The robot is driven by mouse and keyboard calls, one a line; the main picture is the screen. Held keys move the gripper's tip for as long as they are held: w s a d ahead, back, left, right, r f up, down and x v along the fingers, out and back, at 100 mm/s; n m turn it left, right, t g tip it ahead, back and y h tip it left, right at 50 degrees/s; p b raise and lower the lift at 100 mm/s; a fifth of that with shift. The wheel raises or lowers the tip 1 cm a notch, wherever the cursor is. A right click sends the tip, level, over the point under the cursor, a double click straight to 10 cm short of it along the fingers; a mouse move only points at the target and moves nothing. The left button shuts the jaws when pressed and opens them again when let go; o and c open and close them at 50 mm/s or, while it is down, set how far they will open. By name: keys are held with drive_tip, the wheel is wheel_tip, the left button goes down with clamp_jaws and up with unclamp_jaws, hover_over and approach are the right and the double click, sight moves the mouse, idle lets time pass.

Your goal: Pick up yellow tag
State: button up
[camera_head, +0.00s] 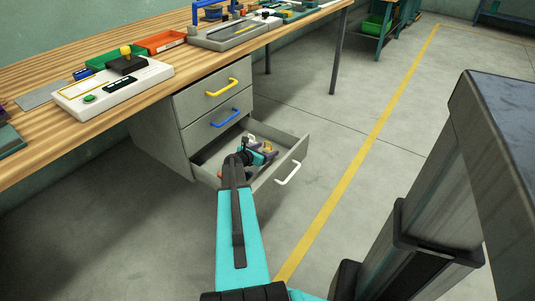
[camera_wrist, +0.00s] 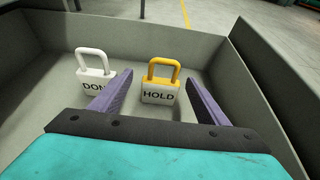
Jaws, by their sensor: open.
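The yellow tag (camera_wrist: 160,93) is padlock-shaped, with a yellow shackle and yellow top edge over a pale face reading HOLD. It stands upright on the floor of an open drawer in the wrist view. My gripper (camera_wrist: 158,78) is open, with its purple fingers pointing into the drawer. In the picture, one finger is to the left of the tag and one to the right; I cannot tell whether either touches it. In the head view my arm reaches down into the drawer (camera_head: 282,172), and the tag is small and hard to make out there.
A white tag (camera_wrist: 95,68) with partly hidden lettering, "DON", stands just left of the yellow tag, close to the left finger. Grey drawer walls surround both. Two shut drawers with yellow (camera_head: 222,87) and blue (camera_head: 225,118) handles are above, under a wooden workbench (camera_head: 30,165).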

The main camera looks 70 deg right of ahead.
drive_tip(key=shift+s+d+f, duration=0.15)
drive_tip(key=shift+d+f, duration=0.05)
drive_tip(key=shift+d, duration=0.3)
drive_tip(key=shift+d, duration=0.1)
drive_tip(key=shift+b+x, duration=0.55)
drive_tip(key=shift+x, duration=1.95)
drive_tip(key=shift+r, duration=0.1)
drive_tip(key=shift+s, duration=0.1)
drive_tip(key=c, duration=1.1)
